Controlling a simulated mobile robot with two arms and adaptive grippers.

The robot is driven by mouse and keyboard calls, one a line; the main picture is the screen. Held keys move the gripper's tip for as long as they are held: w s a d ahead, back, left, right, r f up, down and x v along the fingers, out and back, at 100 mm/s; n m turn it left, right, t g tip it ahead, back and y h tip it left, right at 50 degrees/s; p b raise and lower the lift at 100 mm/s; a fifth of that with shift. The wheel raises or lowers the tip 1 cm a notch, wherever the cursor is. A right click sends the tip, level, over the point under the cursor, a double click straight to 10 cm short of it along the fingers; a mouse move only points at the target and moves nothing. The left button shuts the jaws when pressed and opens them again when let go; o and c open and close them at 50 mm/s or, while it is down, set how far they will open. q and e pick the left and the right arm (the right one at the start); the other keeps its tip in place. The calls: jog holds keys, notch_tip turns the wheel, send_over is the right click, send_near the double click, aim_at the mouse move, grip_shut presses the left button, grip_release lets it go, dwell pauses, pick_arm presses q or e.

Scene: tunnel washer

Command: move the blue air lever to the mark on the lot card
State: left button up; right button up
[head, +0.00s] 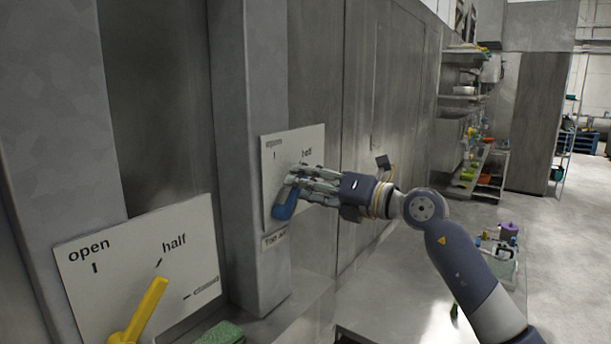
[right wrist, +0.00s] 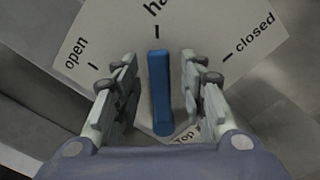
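The blue air lever (head: 285,208) sits on a white plate (head: 310,148) on a grey post, partly hidden by my right gripper in the head view. In the right wrist view the blue lever (right wrist: 160,90) points at the "half" mark, between "open" and "closed". My right gripper (right wrist: 160,78) is open, with a finger on each side of the lever and a visible gap on both sides. In the head view the right gripper (head: 302,180) is in front of the plate. I cannot make out a lot card. My left gripper is not in view.
A yellow lever (head: 143,310) on a nearer plate (head: 85,290) marked open, half and closed points toward "half". A green block (head: 222,334) lies below it. A small label (head: 275,239) is under the blue lever's plate.

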jog(key=shift+w+a, duration=0.1)
jog(key=shift+c, duration=0.5)
grip_shut()
